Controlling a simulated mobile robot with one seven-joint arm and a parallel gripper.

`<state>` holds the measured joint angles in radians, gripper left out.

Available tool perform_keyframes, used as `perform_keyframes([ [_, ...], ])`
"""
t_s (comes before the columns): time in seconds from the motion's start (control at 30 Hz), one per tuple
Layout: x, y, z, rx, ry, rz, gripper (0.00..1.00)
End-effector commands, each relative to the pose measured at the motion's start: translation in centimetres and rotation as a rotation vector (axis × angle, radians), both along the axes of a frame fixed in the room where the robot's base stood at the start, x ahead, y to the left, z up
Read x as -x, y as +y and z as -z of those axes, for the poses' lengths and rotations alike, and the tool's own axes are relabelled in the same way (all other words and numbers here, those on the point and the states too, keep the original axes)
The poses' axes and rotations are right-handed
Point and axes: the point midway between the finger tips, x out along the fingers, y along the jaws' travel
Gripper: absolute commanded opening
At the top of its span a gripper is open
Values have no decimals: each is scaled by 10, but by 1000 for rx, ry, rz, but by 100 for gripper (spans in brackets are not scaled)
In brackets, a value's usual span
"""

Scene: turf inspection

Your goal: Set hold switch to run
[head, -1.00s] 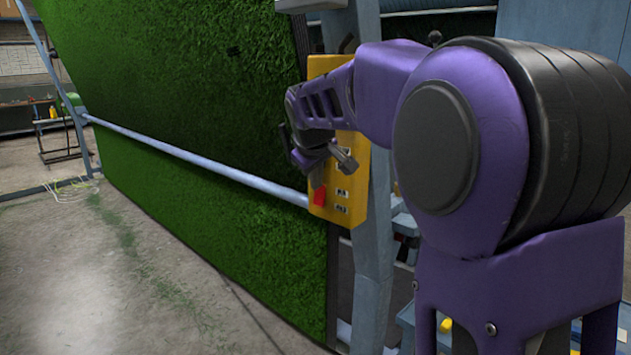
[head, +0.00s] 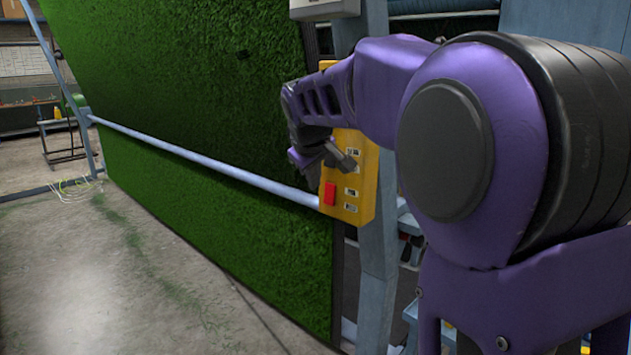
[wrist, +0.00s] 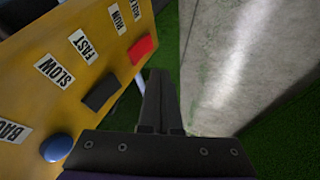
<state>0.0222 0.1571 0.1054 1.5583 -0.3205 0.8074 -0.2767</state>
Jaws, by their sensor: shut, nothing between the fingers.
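The yellow control panel (head: 361,204) stands upright beside the turf sheet and shows close up in the wrist view (wrist: 70,107). The red switch (head: 330,193) is low on its left; in the wrist view it (wrist: 143,48) lies beside the RUN label (wrist: 118,23) and another label cut by the frame edge. I cannot tell its setting. A black switch (wrist: 100,92) sits by the SLOW and FAST labels, with a blue knob (wrist: 56,147) beyond. My gripper (wrist: 158,78) is shut and empty, its tips near the red switch; contact is not visible.
Green turf (head: 200,90) hangs left of the panel, with a pale blue rail (head: 200,152) across it. A blue-grey post (head: 376,275) stands right of the panel. Concrete floor (head: 70,270) is open at lower left.

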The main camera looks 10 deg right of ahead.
Motion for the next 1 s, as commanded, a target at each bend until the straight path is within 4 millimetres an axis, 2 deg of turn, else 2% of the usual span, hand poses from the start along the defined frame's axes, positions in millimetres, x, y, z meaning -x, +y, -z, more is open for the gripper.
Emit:
perform_keyframes([
  [0.03,7,0,-20,0,-13,0,0],
  [0.1,15,0,-34,0,-12,0,0],
  [0.3,34,0,-66,0,-9,0,0],
  [0.4,39,0,-75,-1,-8,0,0],
  [0.77,44,0,-82,0,-7,0,0],
  [1.0,44,2,-74,-55,-12,38,0],
])
